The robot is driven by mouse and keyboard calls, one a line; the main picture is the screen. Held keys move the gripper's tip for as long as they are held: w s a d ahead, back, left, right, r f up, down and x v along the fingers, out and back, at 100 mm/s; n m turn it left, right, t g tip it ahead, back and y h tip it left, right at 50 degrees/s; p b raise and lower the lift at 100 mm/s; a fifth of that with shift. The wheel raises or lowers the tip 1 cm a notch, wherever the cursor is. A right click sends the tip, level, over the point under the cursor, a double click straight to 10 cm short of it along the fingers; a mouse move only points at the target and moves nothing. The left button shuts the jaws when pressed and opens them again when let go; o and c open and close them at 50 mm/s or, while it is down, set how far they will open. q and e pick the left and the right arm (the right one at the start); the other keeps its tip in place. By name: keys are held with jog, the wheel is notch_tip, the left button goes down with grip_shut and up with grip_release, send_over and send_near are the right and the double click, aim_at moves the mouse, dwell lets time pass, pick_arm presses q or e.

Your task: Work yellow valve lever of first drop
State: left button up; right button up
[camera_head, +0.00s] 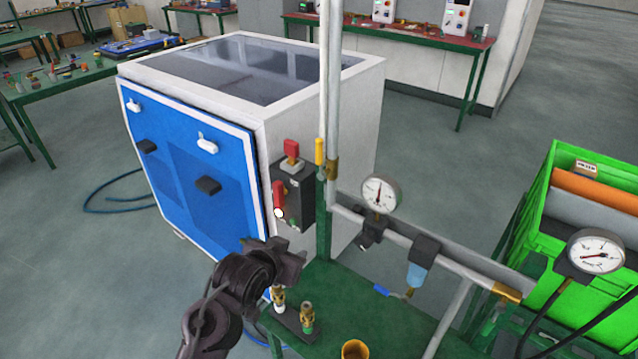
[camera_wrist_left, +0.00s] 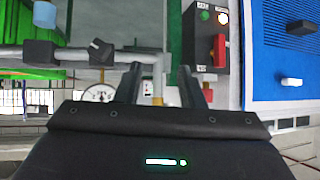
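The yellow valve lever (camera_head: 319,152) stands upright against the vertical pipe (camera_head: 333,80), beside the generator's control box. A brass fitting (camera_head: 332,169) is on the pipe just below and right of it. My left gripper (camera_head: 292,258) is below and left of the lever, well apart from it, in front of the generator's lower corner. In the left wrist view its two fingers (camera_wrist_left: 160,86) are spread with a gap and hold nothing. I cannot make out the yellow lever in that view. My right gripper is not in view.
The white-and-blue generator (camera_head: 205,150) carries a control box (camera_head: 294,190) with red switches. A pressure gauge (camera_head: 379,194), a blue-bowled filter (camera_head: 416,275) and a blue lever (camera_head: 382,290) are along the pipe above the green table (camera_head: 335,295). A green crate (camera_head: 565,250) is right.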

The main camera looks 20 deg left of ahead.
aim_at(317, 146)
pick_arm(q)
jog(key=w+r+t+p, duration=0.1)
jog(key=w+r+t, duration=0.1)
jog(key=w+r, duration=0.3)
jog(key=w+r+t+h, duration=0.1)
jog(key=w+r+t, duration=0.1)
jog(key=w+r, duration=0.3)
jog(key=w+r+t+p, duration=0.1)
jog(key=w+r+t, duration=0.2)
jog(key=w+r, duration=0.2)
jog(key=shift+w+d+r+h+p, duration=0.15)
jog(key=shift+w+h+p, duration=0.25)
jog(key=shift+w, duration=1.15)
jog(key=shift+w+d, duration=0.1)
jog(key=shift+w, duration=0.45)
grip_shut()
